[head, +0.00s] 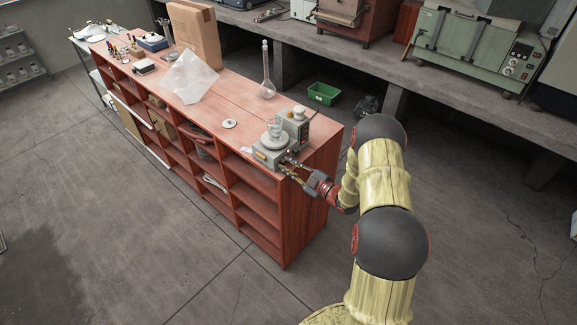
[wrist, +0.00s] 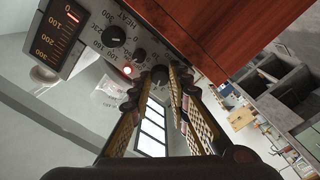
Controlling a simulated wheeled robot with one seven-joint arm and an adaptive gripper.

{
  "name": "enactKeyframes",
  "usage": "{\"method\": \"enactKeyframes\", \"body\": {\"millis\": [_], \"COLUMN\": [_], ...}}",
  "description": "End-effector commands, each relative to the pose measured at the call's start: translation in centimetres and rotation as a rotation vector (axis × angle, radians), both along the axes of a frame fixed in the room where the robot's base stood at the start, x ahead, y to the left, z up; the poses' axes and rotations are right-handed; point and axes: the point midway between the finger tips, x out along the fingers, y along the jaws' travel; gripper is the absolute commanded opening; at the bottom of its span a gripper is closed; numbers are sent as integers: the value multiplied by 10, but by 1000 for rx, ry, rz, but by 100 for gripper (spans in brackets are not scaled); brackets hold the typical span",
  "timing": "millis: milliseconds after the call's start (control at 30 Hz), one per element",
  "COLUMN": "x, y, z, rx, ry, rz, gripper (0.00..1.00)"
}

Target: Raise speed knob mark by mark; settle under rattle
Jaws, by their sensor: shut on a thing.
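A grey stirrer hot plate (head: 267,157) stands at the near right end of the red wooden bench, with a glass beaker (head: 273,129) on its round top. My gripper (head: 291,167) reaches its front panel from the right. In the wrist view the panel (wrist: 92,62) appears tilted, with a black knob (wrist: 115,37) beside the word HEAT, numbered marks and a lit red lamp (wrist: 127,71). My gripper (wrist: 163,80) is shut on a second dark knob (wrist: 159,73), which the fingertips partly cover. Its pointer and label are not readable. The beaker's contents are too small to judge.
A box-shaped unit (head: 297,122) stands just behind the plate. A green bin (head: 323,94) is on the floor behind.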

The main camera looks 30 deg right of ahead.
Motion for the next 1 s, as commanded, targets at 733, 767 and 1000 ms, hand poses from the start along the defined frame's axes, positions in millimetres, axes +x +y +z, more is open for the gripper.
{"method": "enactKeyframes", "body": {"millis": [733, 767, 1000], "x": [0, 0, 0], "y": [0, 0, 0], "z": [-1, -1, -1], "rx": [374, 373, 372], "ry": [137, 137, 136], "rz": [0, 0, 0], "gripper": [0, 0, 26]}}
